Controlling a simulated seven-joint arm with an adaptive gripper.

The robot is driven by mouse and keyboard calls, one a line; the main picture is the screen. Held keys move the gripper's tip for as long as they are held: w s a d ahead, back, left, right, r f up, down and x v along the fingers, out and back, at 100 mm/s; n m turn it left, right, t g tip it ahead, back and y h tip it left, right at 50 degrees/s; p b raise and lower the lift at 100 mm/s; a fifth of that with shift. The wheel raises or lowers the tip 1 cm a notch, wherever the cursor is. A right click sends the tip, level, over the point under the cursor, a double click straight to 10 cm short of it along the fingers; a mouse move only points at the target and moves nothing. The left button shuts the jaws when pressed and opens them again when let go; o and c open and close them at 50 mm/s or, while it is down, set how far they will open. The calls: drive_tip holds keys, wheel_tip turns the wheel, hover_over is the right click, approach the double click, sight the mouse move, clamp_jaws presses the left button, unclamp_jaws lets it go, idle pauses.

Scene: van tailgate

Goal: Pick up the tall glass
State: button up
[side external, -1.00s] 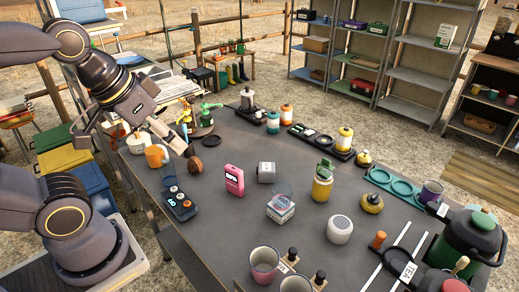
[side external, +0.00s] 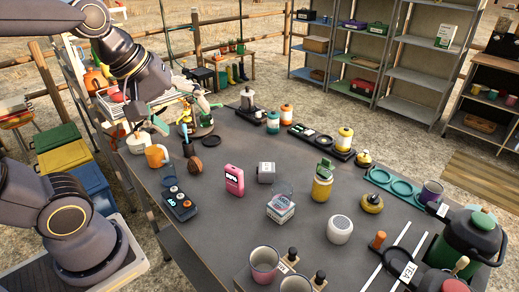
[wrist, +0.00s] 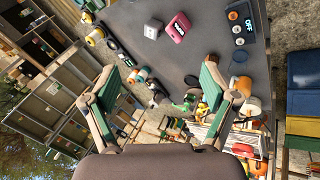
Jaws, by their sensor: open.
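My gripper (side external: 190,113) is above the far left part of the table, well left of and behind the glass. In the wrist view my gripper (wrist: 160,95) has its two green-padded fingers spread wide with nothing held between them.
A pink device (side external: 234,181), a grey cube (side external: 266,172) and a yellow jar (side external: 321,187) surround the glass. An orange mug (side external: 156,156) and a dark brush holder (side external: 188,148) stand at the left.

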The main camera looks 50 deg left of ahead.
drive_tip(key=w+a+f+n+g, duration=0.1)
drive_tip(key=w+a+f+n, duration=0.3)
drive_tip(key=a+n, duration=0.55)
drive_tip(key=n+g, duration=0.4)
drive_tip(key=n, duration=0.9)
hover_over(168, 171)
drive_tip(key=a, duration=0.2)
wheel_tip(168, 171, down, 12)
drive_tip(key=r, duration=0.1)
drive_tip(key=shift+m, duration=0.25)
drive_tip(key=f, duration=1.1)
drive_tip(key=w+f, duration=0.1)
drive_tip(key=f, duration=0.4)
drive_tip(key=shift+a+f, duration=0.35)
drive_tip(key=shift+f, duration=0.05)
drive_tip(key=shift+c, duration=0.2)
drive_tip(key=c, duration=1.2)
drive_tip(key=shift+c, duration=0.2)
